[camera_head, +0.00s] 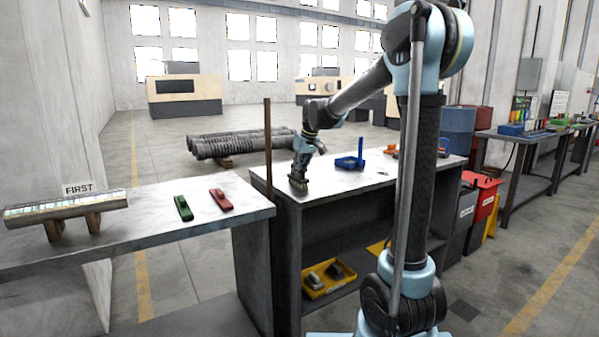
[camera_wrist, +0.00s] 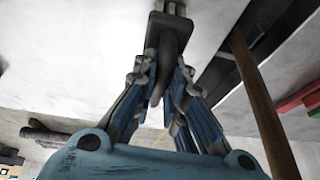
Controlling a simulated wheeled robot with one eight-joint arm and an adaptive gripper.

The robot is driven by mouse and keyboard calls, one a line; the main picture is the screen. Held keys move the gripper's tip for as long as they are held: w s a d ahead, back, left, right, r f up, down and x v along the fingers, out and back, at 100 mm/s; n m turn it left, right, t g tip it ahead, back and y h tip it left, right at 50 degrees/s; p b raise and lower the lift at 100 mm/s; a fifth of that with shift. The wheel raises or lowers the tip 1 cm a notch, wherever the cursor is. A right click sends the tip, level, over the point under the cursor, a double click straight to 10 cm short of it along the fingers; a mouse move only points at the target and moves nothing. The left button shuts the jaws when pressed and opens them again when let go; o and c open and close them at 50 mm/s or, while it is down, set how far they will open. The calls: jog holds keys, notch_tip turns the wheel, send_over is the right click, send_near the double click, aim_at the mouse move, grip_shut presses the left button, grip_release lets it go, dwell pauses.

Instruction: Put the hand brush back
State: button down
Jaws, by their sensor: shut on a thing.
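The hand brush (camera_head: 299,184) is a small dark block with pale bristles, at the left end of the middle bench. My gripper (camera_head: 304,166) is above it and shut on its handle. In the wrist view my gripper's blue fingers (camera_wrist: 167,78) close around the dark handle (camera_wrist: 171,48), and the bristles point away from me. I cannot tell whether the bristles touch the bench top (camera_head: 330,181). A blue dustpan-like piece with an upright handle (camera_head: 350,161) stands to the right on the same bench.
A brown post (camera_head: 267,150) rises beside the bench's left end. A left table (camera_head: 150,226) carries a green tool (camera_head: 183,207), a red tool (camera_head: 221,199) and a metal roll. A yellow tray (camera_head: 320,289) sits on the shelf below. Orange items (camera_head: 390,150) lie at the bench's far right.

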jog(key=c, duration=1.6)
grip_release()
jog(key=shift+f, duration=0.1)
jog(key=shift+c, duration=0.2)
jog(key=v, duration=1.2)
jog(key=s+d+f+m+h, duration=0.1)
jog(key=s+d+f+m, duration=0.1)
jog(key=s+d+f, duration=0.5)
jog(key=s+d+f+m+h, duration=0.1)
jog(key=s+d+f+m, duration=0.1)
jog(key=s+d+f, duration=0.5)
jog(key=s+d+f+m+g, duration=0.1)
jog(key=s+d+f+m, duration=0.1)
jog(key=s+d+f, duration=0.5)
jog(key=s+f, duration=0.3)
jog(key=s, duration=0.4)
jog(key=s+f, duration=0.3)
jog(key=s, duration=0.5)
jog(key=shift+s+f+h, duration=0.2)
jog(key=shift+s+h, duration=0.05)
jog(key=shift+h, duration=0.15)
